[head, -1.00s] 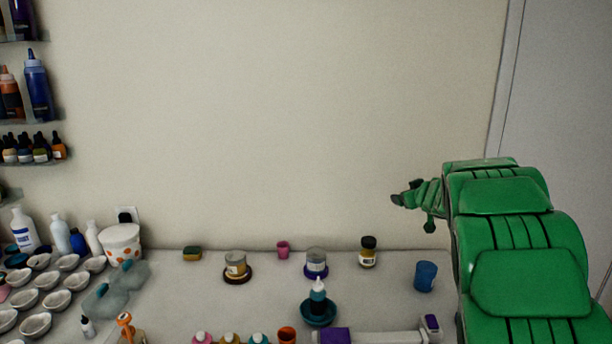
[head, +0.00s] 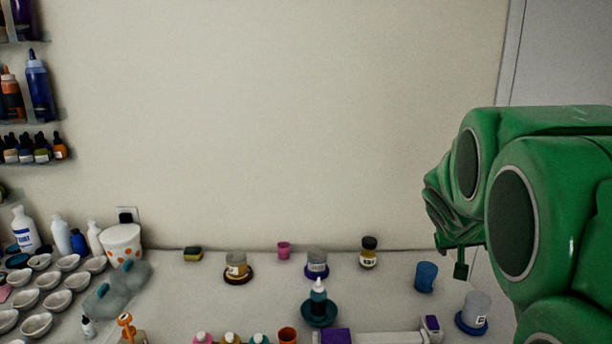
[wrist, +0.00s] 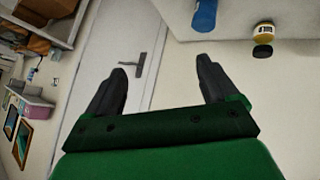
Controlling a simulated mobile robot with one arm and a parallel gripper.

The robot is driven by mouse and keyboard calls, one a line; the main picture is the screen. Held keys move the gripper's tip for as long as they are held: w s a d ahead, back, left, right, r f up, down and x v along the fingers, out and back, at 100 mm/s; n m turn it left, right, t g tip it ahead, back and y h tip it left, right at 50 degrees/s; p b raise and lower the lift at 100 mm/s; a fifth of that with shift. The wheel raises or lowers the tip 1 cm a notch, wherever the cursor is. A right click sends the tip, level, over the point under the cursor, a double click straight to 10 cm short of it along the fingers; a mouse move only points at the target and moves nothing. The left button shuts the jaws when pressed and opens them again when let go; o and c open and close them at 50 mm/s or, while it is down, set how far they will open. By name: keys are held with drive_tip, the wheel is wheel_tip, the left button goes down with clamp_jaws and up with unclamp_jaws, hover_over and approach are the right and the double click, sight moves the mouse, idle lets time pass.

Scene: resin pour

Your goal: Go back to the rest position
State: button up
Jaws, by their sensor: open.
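My gripper shows in the wrist view (wrist: 165,80). Its two dark fingers are spread apart with nothing between them. A door with a dark handle shows behind them. In the head view my green arm fills the right side, folded back above the right part of the table. The gripper's fingertips are hidden or cannot be made out there.
A teal bottle (head: 319,298) stands on a dish. Pale bowls (head: 52,300) crowd the left. The wall above is clear.

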drive_tip(key=s+a+f+g+y, duration=0.2)
drive_tip(key=s+a, duration=0.4)
drive_tip(key=s, duration=0.6)
drive_tip(key=s+a+f+n+g+y, duration=0.1)
drive_tip(key=s+a+f+g, duration=0.2)
drive_tip(key=s, duration=0.9)
drive_tip(key=s+a+f+n+g+y, duration=0.1)
drive_tip(key=s+a+f+g+y, duration=0.1)
drive_tip(key=s+a, duration=0.8)
drive_tip(key=shift+s+f+g+y, duration=0.3)
drive_tip(key=shift+s+f+g, duration=0.4)
drive_tip(key=shift+s+f, duration=0.25)
drive_tip(key=shift+r, duration=0.1)
